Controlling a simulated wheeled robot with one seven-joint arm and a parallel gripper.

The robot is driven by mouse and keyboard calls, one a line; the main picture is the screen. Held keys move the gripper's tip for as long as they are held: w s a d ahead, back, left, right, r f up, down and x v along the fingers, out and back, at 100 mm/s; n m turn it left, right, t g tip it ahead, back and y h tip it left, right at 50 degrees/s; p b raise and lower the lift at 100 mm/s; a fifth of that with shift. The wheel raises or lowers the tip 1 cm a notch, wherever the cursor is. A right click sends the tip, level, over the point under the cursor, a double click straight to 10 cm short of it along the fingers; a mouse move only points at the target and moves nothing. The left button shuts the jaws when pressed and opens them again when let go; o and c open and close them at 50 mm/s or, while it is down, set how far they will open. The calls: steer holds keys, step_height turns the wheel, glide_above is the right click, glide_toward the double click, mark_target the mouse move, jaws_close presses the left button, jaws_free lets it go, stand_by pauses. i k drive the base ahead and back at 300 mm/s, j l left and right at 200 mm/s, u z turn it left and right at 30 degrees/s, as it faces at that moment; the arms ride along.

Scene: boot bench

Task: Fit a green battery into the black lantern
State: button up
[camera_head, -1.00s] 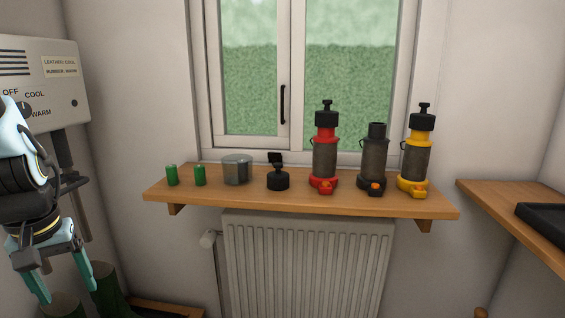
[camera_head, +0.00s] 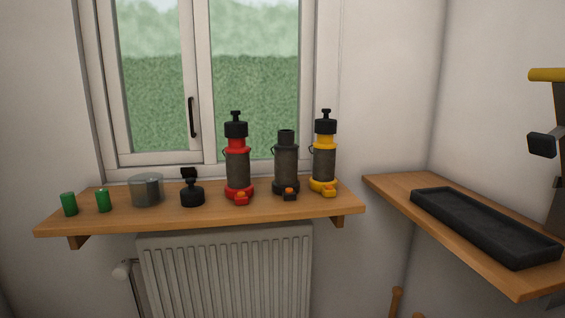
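Two green batteries stand upright at the left end of the wooden shelf: a left battery (camera_head: 69,204) and a right battery (camera_head: 102,200). The black lantern (camera_head: 286,165) stands on the shelf between a red lantern and a yellow lantern. Its top is an open-looking dark collar without the cap the other two carry; its inside cannot be seen. A loose black cap-like piece (camera_head: 192,193) sits on the shelf left of the red lantern. My gripper is out of view.
A clear round container (camera_head: 147,189), a red lantern (camera_head: 238,165) and a yellow lantern (camera_head: 324,158) share the wooden shelf (camera_head: 210,215). A radiator (camera_head: 225,275) is below. At right, a side shelf (camera_head: 395,195) bears a black tray (camera_head: 480,222).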

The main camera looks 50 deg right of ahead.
mark_target(285, 154)
steer(key=u, duration=0.85)
steer(key=k+l+u, duration=0.15)
steer(key=l+u, duration=0.2)
steer(key=k+l+u, duration=0.15)
steer(key=l+u, duration=0.2)
